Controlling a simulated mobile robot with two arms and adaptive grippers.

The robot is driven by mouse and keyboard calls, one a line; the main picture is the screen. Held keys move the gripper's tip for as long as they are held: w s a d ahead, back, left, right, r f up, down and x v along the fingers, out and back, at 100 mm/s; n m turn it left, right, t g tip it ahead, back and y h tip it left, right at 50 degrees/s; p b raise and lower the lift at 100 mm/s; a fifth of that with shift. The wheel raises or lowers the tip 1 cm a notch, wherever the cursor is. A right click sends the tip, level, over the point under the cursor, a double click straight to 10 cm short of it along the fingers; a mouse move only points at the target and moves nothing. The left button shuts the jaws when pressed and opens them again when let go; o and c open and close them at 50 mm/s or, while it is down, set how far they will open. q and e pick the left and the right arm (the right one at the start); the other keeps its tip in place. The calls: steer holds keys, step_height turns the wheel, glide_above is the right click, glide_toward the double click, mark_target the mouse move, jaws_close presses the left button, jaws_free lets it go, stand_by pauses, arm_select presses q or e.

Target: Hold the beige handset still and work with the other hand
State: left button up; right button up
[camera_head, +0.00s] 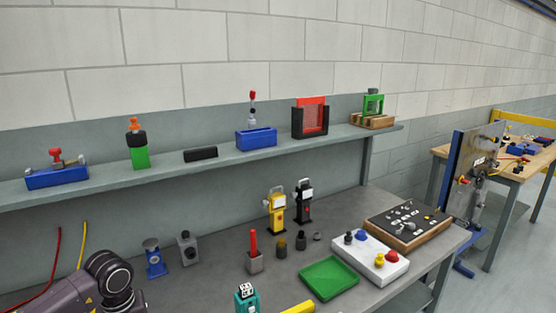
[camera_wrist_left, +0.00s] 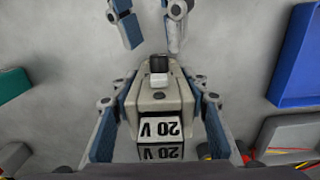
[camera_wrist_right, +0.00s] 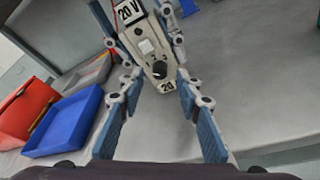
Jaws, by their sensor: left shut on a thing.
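The beige handset (camera_wrist_left: 158,100) with "20 V" labels is between the fingers of my left gripper (camera_wrist_left: 162,88), which is shut on it. A black-and-white rocker (camera_wrist_left: 159,70) stands up from its top. In the right wrist view the handset (camera_wrist_right: 138,35) is tilted and shows a white square part (camera_wrist_right: 146,47), a black round knob (camera_wrist_right: 159,69) and a small "20" label. My right gripper (camera_wrist_right: 158,88) is open and empty, its fingertips close to the handset's knob end. Its fingers also show at the top of the left wrist view (camera_wrist_left: 148,35). The head view shows neither gripper nor handset.
A blue tray (camera_wrist_right: 62,124) and a red bin (camera_wrist_right: 25,110) lie left in the right wrist view. Green (camera_wrist_left: 14,82) and blue (camera_wrist_left: 293,70) bins flank the left wrist view. In the head view, a green tray (camera_head: 328,279) and several small devices stand on the grey bench, below a shelf (camera_head: 215,160).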

steer(key=shift+x, duration=1.05)
jaws_close()
